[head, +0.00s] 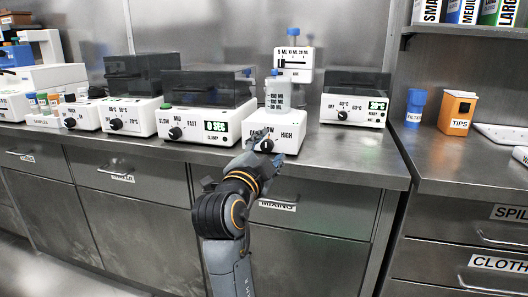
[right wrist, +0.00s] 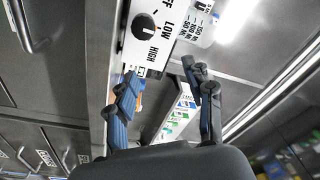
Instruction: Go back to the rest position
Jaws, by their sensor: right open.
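My right gripper (head: 267,147) is in front of a white stirrer-like device (head: 292,127) on the bench, with its fingers close to the device's black knob. In the right wrist view the fingers (right wrist: 163,78) are spread apart with nothing between them. There the black knob (right wrist: 145,27), with LOW and HIGH printed beside it, is up and left of the fingertips, clear of them. Whether any finger touches the device's front I cannot tell. My left gripper is in neither view.
Below the metal bench top are drawers with bar handles (head: 277,203). An orange TIPS box (head: 457,112) stands at the right.

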